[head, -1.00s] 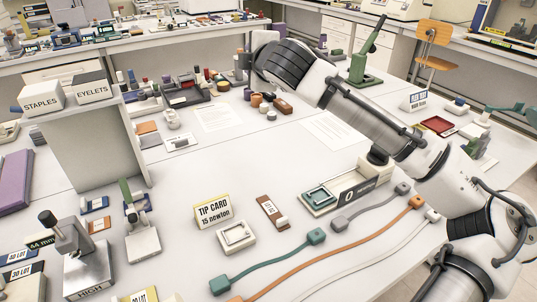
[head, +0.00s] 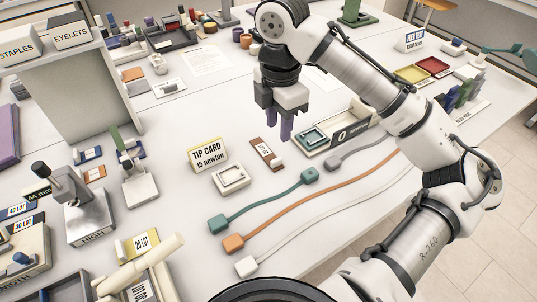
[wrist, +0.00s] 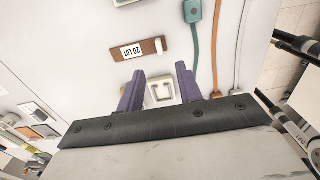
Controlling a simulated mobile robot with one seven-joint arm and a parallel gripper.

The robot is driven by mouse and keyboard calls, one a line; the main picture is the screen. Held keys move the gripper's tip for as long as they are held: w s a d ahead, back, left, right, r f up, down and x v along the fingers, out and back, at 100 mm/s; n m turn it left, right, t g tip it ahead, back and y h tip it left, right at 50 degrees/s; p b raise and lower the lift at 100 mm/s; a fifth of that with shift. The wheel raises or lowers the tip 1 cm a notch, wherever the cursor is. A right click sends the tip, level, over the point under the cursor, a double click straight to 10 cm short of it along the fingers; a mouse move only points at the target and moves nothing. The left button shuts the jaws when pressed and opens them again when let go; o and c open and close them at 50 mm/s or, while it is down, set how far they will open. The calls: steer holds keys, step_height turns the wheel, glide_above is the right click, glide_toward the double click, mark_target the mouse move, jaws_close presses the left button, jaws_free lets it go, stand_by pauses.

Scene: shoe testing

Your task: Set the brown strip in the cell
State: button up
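The brown strip (head: 266,153) lies flat on the white table with a white label and a pale block at one end. In the wrist view, the strip (wrist: 124,53) reads "20 LOT" and lies beyond my fingertips. The cell, a pale unit with a green square frame (head: 313,138) and a "0 newton" readout (head: 352,131), stands just right of the strip. My gripper (head: 278,130) points down above the table near the strip. Its purple fingers are apart and empty in the wrist view (wrist: 160,68).
Green (head: 265,200), orange (head: 315,200) and white (head: 320,220) cords cross the table in front.

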glide_above(275, 160)
steer(key=f, duration=0.5)
steer(key=shift+w+d, duration=0.1)
steer(key=shift+d, duration=0.1)
steer(key=shift+a+f+p, duration=0.15)
steer(key=shift+f+p, duration=0.25)
steer(key=shift+f, duration=1)
steer(key=shift+a+f+p, duration=0.1)
steer(key=shift+f+p, duration=0.3)
steer(key=shift+f, duration=0.95)
jaws_close()
